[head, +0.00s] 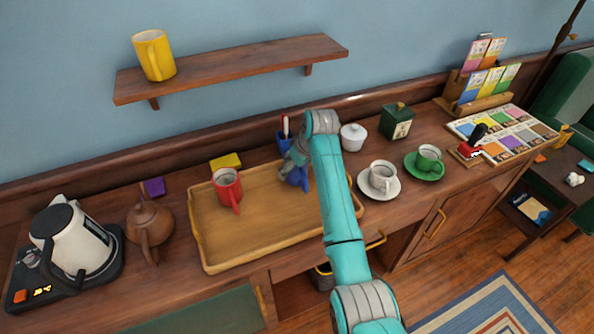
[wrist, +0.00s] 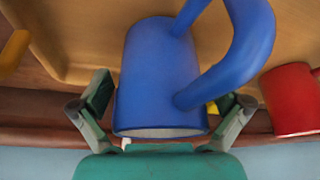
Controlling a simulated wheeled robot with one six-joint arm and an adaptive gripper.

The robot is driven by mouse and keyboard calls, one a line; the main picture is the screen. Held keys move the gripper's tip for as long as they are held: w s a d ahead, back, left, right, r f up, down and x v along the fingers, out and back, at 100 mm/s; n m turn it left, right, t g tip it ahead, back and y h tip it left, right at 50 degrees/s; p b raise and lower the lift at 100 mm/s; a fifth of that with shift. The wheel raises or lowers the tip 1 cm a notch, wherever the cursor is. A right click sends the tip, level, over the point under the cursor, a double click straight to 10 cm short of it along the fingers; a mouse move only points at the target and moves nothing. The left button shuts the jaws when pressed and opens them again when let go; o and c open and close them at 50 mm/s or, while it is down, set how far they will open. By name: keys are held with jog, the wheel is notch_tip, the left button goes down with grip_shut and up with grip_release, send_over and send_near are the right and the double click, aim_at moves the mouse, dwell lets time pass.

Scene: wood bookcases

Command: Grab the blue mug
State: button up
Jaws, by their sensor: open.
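The blue mug (wrist: 158,80) fills the middle of the wrist view, with its handle toward the upper right. My gripper (wrist: 165,108) is open, with one finger on each side of the mug's rim end. Whether the fingers touch the mug is not clear. In the head view the blue mug (head: 298,178) stands on the right part of the wooden tray (head: 255,236), partly hidden by my gripper (head: 290,165) and arm.
A red mug (head: 228,188) stands left of the blue mug on the tray; it also shows in the wrist view (wrist: 291,98). Behind are a blue pen cup (head: 284,142) and a white lidded bowl (head: 353,137). A white cup (head: 382,176) on a saucer stands to the right.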

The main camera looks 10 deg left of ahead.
jog(key=shift+c, duration=0.3)
jog(key=c, duration=1.2)
jog(key=shift+s, duration=0.1)
